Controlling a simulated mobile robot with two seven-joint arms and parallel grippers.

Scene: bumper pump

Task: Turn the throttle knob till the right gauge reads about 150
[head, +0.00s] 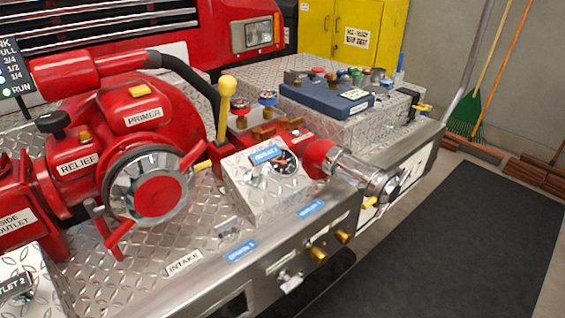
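Neither of my grippers shows in the head view. I cannot tell whether this is the right gauge. No knob is readably marked as the throttle. A black knob (52,123) stands on the red pump body at the left.
The red pump body (85,180) with a chrome-ringed cap (158,194) fills the left. A red and chrome outlet (350,170) sticks out at the right of the bumper. A blue case (327,95) lies behind. A dark mat (440,250) covers clear floor at the right.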

